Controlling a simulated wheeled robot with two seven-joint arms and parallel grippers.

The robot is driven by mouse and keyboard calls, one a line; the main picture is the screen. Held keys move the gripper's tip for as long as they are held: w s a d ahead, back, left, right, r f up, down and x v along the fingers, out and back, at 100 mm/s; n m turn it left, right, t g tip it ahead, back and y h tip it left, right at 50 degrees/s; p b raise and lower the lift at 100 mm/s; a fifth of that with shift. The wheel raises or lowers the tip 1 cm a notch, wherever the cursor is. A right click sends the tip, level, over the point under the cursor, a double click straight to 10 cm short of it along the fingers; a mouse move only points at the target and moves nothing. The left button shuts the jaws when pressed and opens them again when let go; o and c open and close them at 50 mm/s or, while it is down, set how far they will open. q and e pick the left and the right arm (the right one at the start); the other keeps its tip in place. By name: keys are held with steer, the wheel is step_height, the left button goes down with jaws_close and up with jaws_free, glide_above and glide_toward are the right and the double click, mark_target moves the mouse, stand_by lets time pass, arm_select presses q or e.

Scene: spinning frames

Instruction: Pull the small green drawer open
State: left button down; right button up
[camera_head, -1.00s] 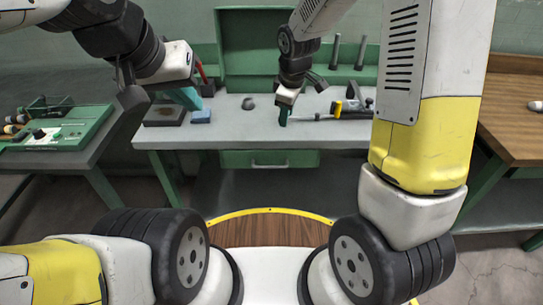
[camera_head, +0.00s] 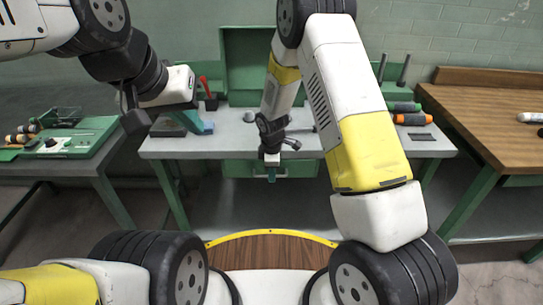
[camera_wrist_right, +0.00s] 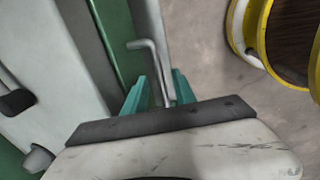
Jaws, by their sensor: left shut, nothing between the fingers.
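The small green drawer (camera_head: 238,168) sits under the front edge of the grey bench top, and its front looks flush. My right gripper (camera_head: 271,176) points down in front of the drawer front. In the right wrist view, the drawer's bent metal handle (camera_wrist_right: 150,58) stands out from the green drawer front (camera_wrist_right: 121,42). The handle reaches between the two teal fingers of my right gripper (camera_wrist_right: 159,92), which are apart with gaps beside the bar. In the head view the arm hides the handle. My left gripper (camera_head: 186,121) is shut and empty above the left end of the bench.
The grey bench (camera_head: 222,147) carries a blue block (camera_head: 208,128) at left and orange-and-black screwdrivers (camera_head: 408,119) at right. A green panel with knobs (camera_head: 60,143) stands on the left table. A wooden table (camera_head: 490,110) is at the right.

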steer(key=shift+f, duration=0.15)
jaws_close()
steer(key=shift+w, duration=0.1)
stand_by(1.3)
